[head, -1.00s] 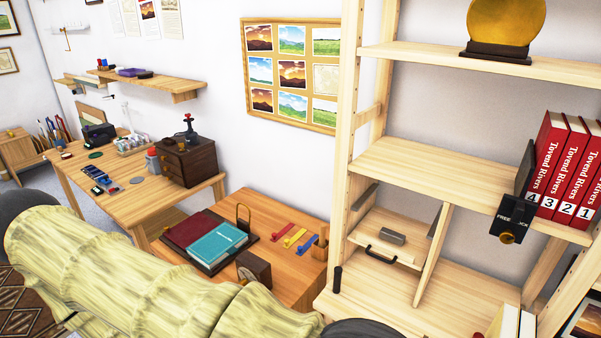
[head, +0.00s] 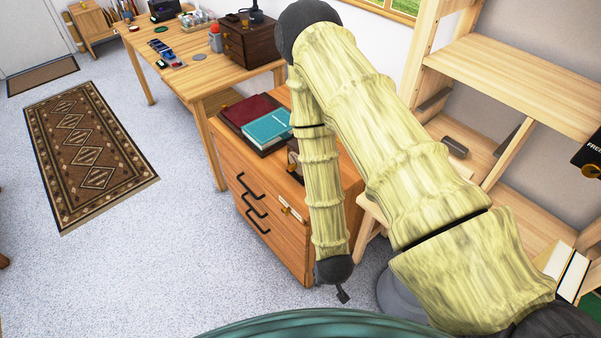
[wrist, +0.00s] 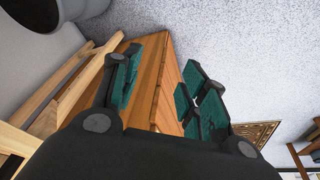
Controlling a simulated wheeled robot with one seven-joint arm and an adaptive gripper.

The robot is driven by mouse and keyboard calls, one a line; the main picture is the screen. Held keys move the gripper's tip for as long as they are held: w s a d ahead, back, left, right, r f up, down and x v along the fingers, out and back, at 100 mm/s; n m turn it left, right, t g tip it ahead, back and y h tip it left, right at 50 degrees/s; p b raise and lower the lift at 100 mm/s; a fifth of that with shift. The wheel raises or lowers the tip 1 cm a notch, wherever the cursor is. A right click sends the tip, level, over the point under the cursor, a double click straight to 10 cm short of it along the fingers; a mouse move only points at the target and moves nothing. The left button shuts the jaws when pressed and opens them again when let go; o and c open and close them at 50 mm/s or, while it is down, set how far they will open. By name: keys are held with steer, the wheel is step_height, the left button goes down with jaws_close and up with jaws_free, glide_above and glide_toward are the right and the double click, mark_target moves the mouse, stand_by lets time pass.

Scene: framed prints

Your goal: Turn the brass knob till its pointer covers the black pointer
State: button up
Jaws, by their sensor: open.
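A small brass knob (head: 284,201) shows beside a pale plate (head: 292,211) on the front of the wooden drawer cabinet (head: 262,225). It is too small to make out a pointer. Another brass knob (head: 589,170) sits on a black box (head: 590,150) cut off at the right edge of the head view. No black pointer can be made out. My gripper (head: 343,293) hangs low, to the right of the cabinet front, mostly hidden by the wrist. In the wrist view my gripper (wrist: 160,88) has its teal-padded fingers apart, with nothing between them; wood lies behind.
A wooden shelf unit (head: 510,85) stands at the right. Red and teal books lie on the cabinet top, the teal book (head: 267,128) in front. A table (head: 190,75) stands behind. The grey floor (head: 150,270) at the left is clear, with a patterned rug (head: 90,150).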

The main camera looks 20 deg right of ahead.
steer(key=w+a+f+m+t+h+b, duration=0.1)
steer(key=w+m+t+h+b, duration=0.15)
steer(key=w, duration=1.05)
steer(key=m+t+h+b, duration=0.3)
steer(key=m+h+b, duration=0.5)
steer(key=m+b, duration=0.45)
glide_toward(290, 169)
steer(key=shift+m, duration=0.6)
steer(key=p+x, duration=0.3)
steer(key=x, duration=0.6)
steer(key=shift+a, duration=0.1)
jaws_close()
